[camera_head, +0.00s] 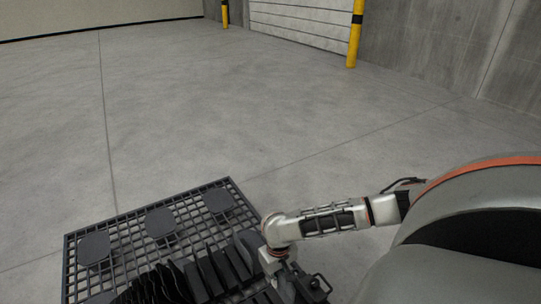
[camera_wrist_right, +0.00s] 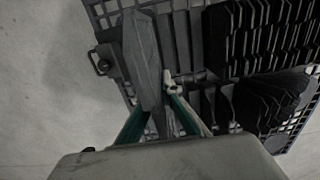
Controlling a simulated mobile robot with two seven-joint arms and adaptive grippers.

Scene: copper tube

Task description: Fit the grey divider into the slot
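A grey divider (camera_wrist_right: 146,60) stands out large in the right wrist view, between the green-padded fingers of my right gripper (camera_wrist_right: 156,94). The fingers close in on it from both sides, and it hides the tip of the left-hand finger. The divider is over the edge of a dark grid tray (camera_wrist_right: 103,18), with slots between upright plates (camera_wrist_right: 185,40) beside it. I cannot tell whether its far end is inside a slot. In the head view my right arm reaches the tray's right side, and its fingers are mostly hidden. My left gripper is not in view.
Several dark fins (camera_head: 172,284) stand packed in the tray, and flat grey pads (camera_head: 160,223) lie along its far side. A handle-like bracket (camera_wrist_right: 100,63) sits at the tray's edge. The concrete floor beyond is clear up to yellow posts (camera_head: 354,35).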

